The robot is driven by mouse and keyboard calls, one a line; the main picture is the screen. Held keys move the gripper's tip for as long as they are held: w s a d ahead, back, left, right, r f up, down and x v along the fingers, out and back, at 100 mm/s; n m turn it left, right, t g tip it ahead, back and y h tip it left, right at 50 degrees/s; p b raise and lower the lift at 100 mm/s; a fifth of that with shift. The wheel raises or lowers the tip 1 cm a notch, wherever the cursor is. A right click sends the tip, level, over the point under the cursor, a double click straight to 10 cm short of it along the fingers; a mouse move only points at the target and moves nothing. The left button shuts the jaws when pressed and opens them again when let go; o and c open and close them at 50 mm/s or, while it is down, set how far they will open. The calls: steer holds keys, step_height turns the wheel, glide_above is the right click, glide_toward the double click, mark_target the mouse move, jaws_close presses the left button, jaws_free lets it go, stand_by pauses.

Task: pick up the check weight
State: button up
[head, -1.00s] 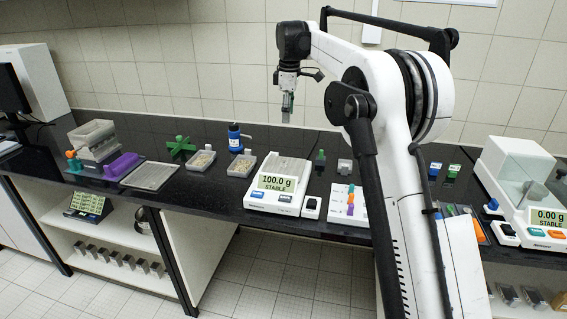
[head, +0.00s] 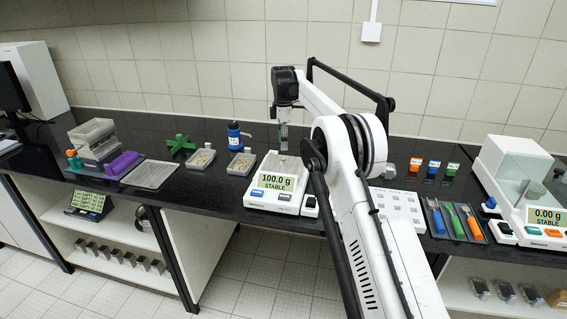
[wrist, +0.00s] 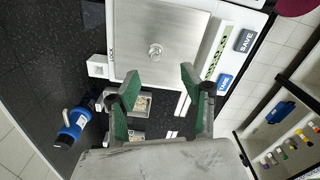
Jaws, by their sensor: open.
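The check weight (wrist: 155,51) is a small shiny metal piece standing on the steel pan (wrist: 175,30) of a white balance in the wrist view. In the head view the balance (head: 271,197) reads 100.0 g STABLE, and I cannot clearly make out the weight there. My gripper (head: 284,148) points down above the pan, near its back right part. In the wrist view my gripper (wrist: 158,82) is open and empty, with its green-padded fingers spread. The weight shows between and beyond the fingertips, apart from both.
A blue bottle (head: 234,135) stands behind left of the balance; it also shows in the wrist view (wrist: 71,128). Trays of grains (head: 241,164) sit left of the balance. Brushes (head: 456,221) and a second, shielded balance (head: 520,170) are to the right.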

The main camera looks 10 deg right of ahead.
mark_target(283, 158)
steer(key=shift+f, duration=1.55)
steer(key=shift+w+f+p, duration=0.2)
steer(key=shift+f+p, duration=0.15)
steer(key=shift+f, duration=0.95)
steer(key=shift+w+f+p, duration=0.15)
steer(key=shift+f+p, duration=0.15)
steer(key=shift+f, duration=0.95)
jaws_close()
